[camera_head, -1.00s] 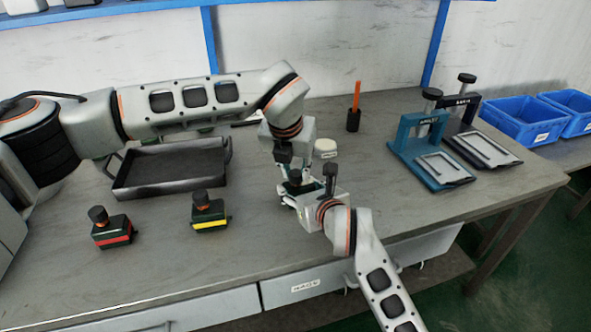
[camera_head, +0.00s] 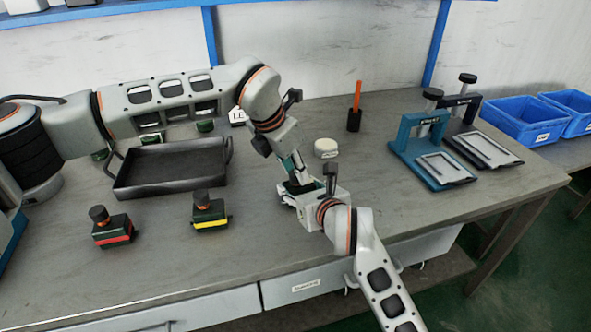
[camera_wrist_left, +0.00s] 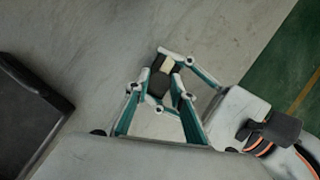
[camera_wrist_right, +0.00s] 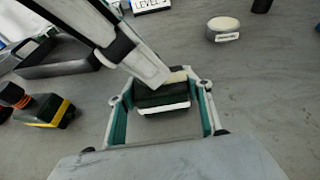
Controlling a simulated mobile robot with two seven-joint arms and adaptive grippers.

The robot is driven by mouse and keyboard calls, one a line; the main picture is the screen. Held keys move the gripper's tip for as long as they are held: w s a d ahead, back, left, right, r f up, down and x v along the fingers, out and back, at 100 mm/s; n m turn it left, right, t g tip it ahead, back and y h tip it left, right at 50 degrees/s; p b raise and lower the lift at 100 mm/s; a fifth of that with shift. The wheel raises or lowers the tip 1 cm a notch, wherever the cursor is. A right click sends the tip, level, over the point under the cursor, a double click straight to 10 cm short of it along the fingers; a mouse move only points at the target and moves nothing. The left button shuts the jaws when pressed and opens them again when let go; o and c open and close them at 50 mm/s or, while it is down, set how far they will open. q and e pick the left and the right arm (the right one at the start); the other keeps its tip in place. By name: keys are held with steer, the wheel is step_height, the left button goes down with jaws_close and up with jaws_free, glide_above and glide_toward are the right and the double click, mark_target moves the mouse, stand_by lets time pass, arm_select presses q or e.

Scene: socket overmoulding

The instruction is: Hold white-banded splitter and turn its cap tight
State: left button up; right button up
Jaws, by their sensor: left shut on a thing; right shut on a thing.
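The white-banded splitter (camera_wrist_right: 162,98) is a dark box with a white band, seen in the right wrist view between the fingers of my right gripper (camera_wrist_right: 160,108), which is shut on its body. It stands at or just above the table. My left gripper (camera_wrist_left: 162,88) comes down from above and is shut on the dark cap (camera_wrist_left: 158,86) at the splitter's top. In the head view the two grippers (camera_head: 297,186) meet over the splitter and mostly hide it. How tightly the cap sits cannot be seen.
A red-banded splitter (camera_head: 112,230) and a yellow-banded splitter (camera_head: 209,214) stand to the left. A black tray (camera_head: 170,185) lies behind them. A white round piece (camera_head: 325,147), an orange-tipped holder (camera_head: 354,115), a teal press (camera_head: 415,140) and blue bins (camera_head: 525,118) are to the right.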

arm_select(q)
steer(key=m, duration=0.2)
steer(key=m+g+h, duration=0.1)
steer(key=m, duration=0.1)
steer(key=m+g, duration=0.1)
steer(key=m, duration=0.1)
steer(key=shift+w+r, duration=0.15)
steer(key=shift+r, duration=0.1)
steer(key=m+g, duration=0.1)
steer(key=m, duration=0.2)
steer(key=m+g, duration=0.1)
steer(key=m, duration=0.2)
steer(key=shift+d+r, duration=0.1)
steer(key=shift+m, duration=0.3)
stand_by(0.5)
steer(key=o, duration=1.1)
steer(key=shift+f, duration=0.2)
steer(key=v, duration=1.2)
steer(key=shift+w, duration=0.25)
